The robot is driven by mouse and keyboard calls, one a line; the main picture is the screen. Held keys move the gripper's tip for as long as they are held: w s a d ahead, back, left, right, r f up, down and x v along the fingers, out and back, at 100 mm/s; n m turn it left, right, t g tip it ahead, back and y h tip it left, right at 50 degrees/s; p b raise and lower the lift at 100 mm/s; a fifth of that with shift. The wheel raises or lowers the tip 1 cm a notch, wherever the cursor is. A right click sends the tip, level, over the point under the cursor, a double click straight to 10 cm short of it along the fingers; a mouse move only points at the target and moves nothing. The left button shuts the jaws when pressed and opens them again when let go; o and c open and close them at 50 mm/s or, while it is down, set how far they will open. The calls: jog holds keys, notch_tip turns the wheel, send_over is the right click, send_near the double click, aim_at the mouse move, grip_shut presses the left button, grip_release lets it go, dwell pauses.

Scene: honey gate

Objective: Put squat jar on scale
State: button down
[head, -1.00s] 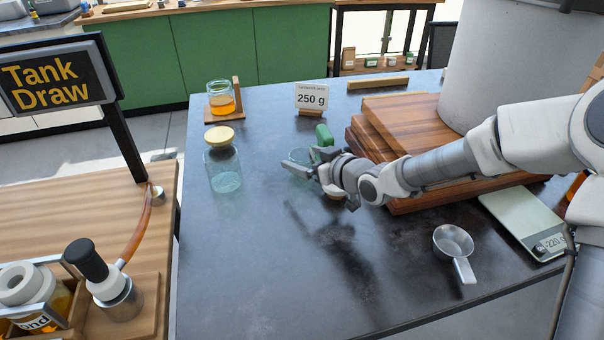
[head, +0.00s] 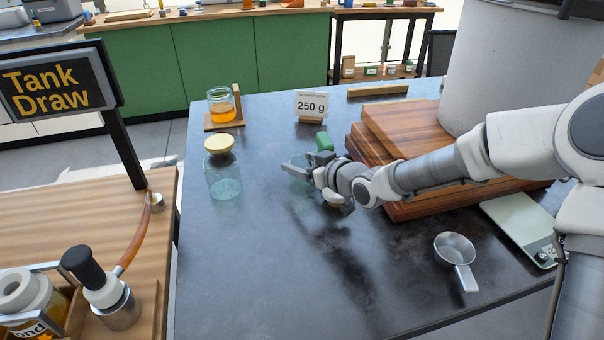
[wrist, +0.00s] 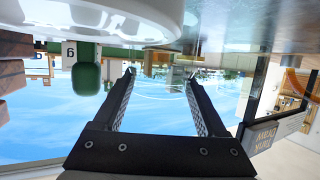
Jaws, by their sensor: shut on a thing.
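My gripper (head: 300,168) is low over the dark table, left of the stacked boards. It is shut on a clear, bluish glass jar, apparently the squat jar (head: 295,176), mostly hidden behind the fingers in the head view. In the wrist view the two black fingers of my gripper (wrist: 158,82) stand either side of faint see-through glass. I cannot tell whether the jar touches the table. The pale flat scale (head: 515,226) lies at the table's right side, its display partly hidden by my arm. No jar shows on its visible part.
A taller glass jar with a wooden lid (head: 222,175) stands left of my gripper. A green object (head: 324,142) and a 250 g card (head: 311,104) are behind it. Stacked boards (head: 400,207) and a metal scoop (head: 456,255) lie towards the scale. The front table is clear.

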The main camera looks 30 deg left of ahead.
notch_tip(320, 180, up, 10)
jog(key=p, duration=0.4)
jog(key=shift+f, duration=0.15)
jog(key=shift+s, duration=0.1)
